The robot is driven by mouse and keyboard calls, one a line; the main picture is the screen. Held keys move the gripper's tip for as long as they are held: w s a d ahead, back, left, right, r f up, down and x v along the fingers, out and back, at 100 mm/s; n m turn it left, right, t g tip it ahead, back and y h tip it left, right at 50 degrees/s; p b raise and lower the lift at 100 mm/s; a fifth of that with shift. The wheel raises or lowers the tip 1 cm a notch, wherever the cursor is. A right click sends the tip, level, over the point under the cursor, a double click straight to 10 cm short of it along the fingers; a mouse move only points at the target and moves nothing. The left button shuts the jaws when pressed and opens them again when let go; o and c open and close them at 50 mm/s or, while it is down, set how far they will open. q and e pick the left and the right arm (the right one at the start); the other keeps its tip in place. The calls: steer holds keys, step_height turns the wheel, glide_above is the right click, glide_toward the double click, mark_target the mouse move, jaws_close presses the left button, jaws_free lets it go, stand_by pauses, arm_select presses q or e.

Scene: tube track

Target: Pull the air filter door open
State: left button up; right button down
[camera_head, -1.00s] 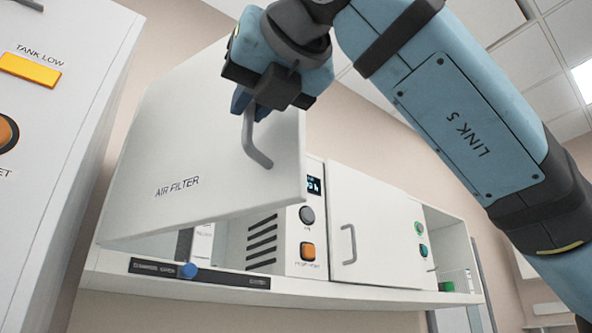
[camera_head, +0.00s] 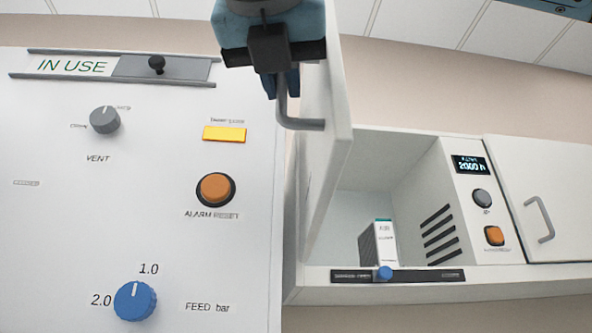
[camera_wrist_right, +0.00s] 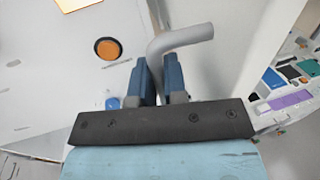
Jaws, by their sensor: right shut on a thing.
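The air filter door (camera_head: 328,150) is a white panel standing wide open, seen nearly edge-on in the head view. Its grey bar handle (camera_head: 302,124) also shows in the right wrist view (camera_wrist_right: 183,39). My right gripper (camera_head: 284,88) is shut on the handle, and its blue fingers (camera_wrist_right: 161,82) lie on both sides of the bar. The compartment (camera_head: 405,185) behind the door is exposed. Inside stands a box-like filter (camera_head: 384,243) with a white, green-topped label. My left gripper is not in view.
A white panel (camera_head: 60,240) stands close on the left, with an orange alarm reset button (camera_head: 215,188), a yellow lamp (camera_head: 224,134), a vent knob (camera_head: 104,120) and a blue feed knob (camera_head: 135,301). A slider strip (camera_head: 430,275) runs below the compartment. Another handled door (camera_head: 550,190) is shut at right.

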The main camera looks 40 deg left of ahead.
steer(key=shift+w+d+r, duration=0.1)
steer(key=c, duration=1.2)
jaws_free()
arm_select(q)
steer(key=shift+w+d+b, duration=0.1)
steer(key=shift+b, duration=0.5)
arm_select(e)
steer(key=v, duration=1.3)
steer(key=shift+s+d, duration=0.2)
steer(key=shift+s, duration=0.15)
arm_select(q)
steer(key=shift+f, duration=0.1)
